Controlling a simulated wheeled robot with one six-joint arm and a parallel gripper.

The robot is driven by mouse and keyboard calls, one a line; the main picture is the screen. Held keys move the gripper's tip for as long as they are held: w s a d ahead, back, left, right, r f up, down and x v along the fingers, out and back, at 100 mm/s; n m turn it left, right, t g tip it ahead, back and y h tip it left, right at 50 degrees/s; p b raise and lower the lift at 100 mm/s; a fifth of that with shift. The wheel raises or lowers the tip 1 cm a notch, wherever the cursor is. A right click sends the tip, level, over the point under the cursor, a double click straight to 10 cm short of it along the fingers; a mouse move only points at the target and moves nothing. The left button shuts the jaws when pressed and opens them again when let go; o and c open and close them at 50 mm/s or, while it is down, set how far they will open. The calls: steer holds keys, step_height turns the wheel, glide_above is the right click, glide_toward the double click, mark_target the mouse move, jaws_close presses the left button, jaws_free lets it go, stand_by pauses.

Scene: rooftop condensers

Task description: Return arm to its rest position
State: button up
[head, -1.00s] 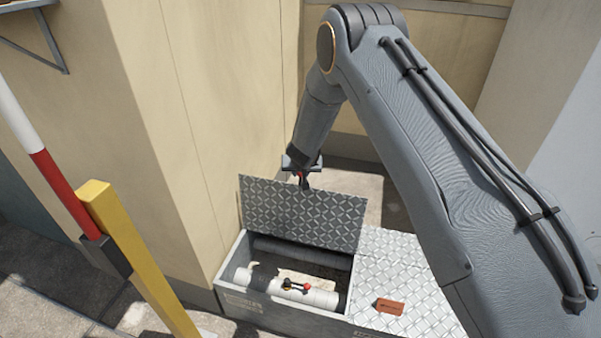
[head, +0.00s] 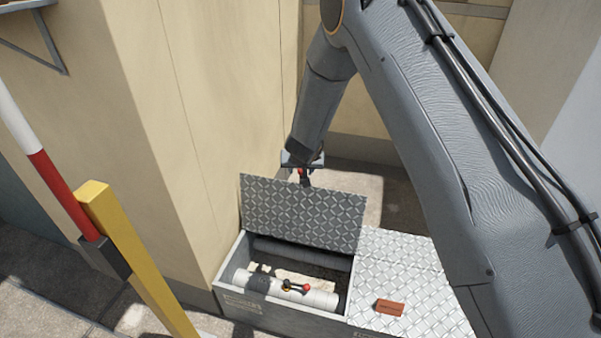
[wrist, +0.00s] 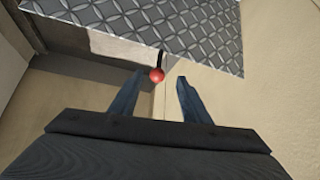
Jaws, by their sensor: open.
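My gripper (head: 304,178) is at the end of my grey arm, behind and above the top edge of the raised tread-plate lid (head: 300,215) in the head view. In the wrist view my gripper (wrist: 158,95) has its two fingers apart with nothing held between them. A red ball knob (wrist: 156,75) on a dark stem shows just beyond the fingertips in the wrist view, near the lid's edge (wrist: 150,30). In the head view the lid stands open over a metal box (head: 232,300). Inside lie pale wrapped pipes (head: 320,298) and a small lever with a red knob (head: 307,287).
A closed tread-plate cover (head: 400,262) adjoins the open box, with a red-brown block (head: 389,307) on it. A beige wall (head: 230,100) rises close to the box. A yellow post (head: 135,255) and a red-and-white pole (head: 62,190) stand at left.

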steer(key=shift+s+r, duration=0.45)
steer(key=shift+r, duration=0.1)
steer(key=s+d+r+g+y+p, duration=0.1)
steer(key=s+d+r+g, duration=0.1)
steer(key=s+d+r, duration=0.4)
steer(key=s+d+r+g, duration=0.1)
steer(key=s+d+r, duration=0.4)
steer(key=s, duration=0.4)
steer(key=s+d+r+g, duration=0.1)
steer(key=s+d+r, duration=0.1)
steer(key=s, duration=0.6)
steer(key=s+d+r+g+h, duration=0.1)
steer(key=s+d+r+g, duration=0.1)
steer(key=s+d, duration=0.3)
steer(key=s+d+r+g, duration=0.1)
steer(key=s+d+r, duration=0.2)
steer(key=s, duration=1)
steer(key=shift+d+r+g+h+p, duration=0.35)
steer(key=shift+d+p, duration=0.1)
steer(key=shift+d, duration=0.2)
